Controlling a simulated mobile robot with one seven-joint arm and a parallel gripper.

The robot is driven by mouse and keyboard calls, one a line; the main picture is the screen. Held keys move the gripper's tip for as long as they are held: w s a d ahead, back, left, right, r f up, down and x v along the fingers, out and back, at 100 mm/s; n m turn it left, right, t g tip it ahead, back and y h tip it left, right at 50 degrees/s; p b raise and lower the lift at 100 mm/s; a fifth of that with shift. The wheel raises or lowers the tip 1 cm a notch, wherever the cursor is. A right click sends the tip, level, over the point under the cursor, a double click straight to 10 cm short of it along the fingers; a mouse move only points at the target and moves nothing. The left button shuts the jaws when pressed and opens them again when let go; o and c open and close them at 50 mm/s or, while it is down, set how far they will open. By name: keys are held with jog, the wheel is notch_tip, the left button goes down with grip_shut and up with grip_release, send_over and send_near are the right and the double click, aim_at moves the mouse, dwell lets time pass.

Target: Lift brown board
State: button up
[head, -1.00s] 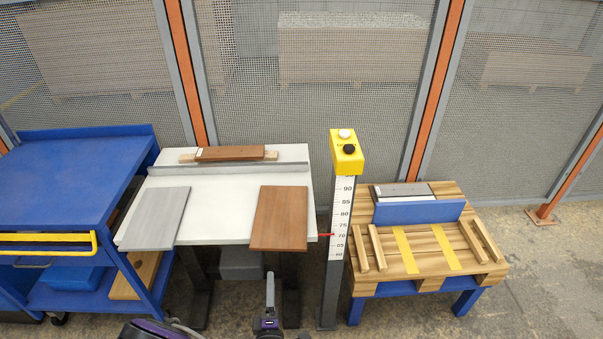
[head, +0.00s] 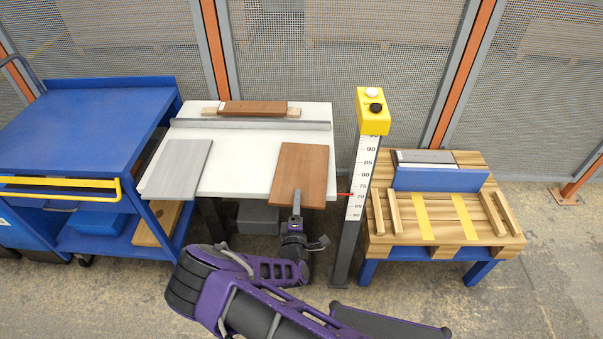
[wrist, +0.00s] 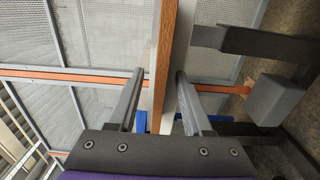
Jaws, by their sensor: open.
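In the wrist view the board's edge (wrist: 163,60) runs between the two open fingers of my gripper (wrist: 160,76). The fingers stand apart on either side of it. Whether either finger touches the board cannot be told.
A grey board (head: 177,168) lies on the table's left. A brown piece (head: 252,108) lies behind the grey rail (head: 250,125). A yellow-topped post (head: 373,112) with a scale stands close right of the table.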

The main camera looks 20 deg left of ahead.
jog(key=shift+w, duration=0.15)
grip_shut()
dwell(1.4)
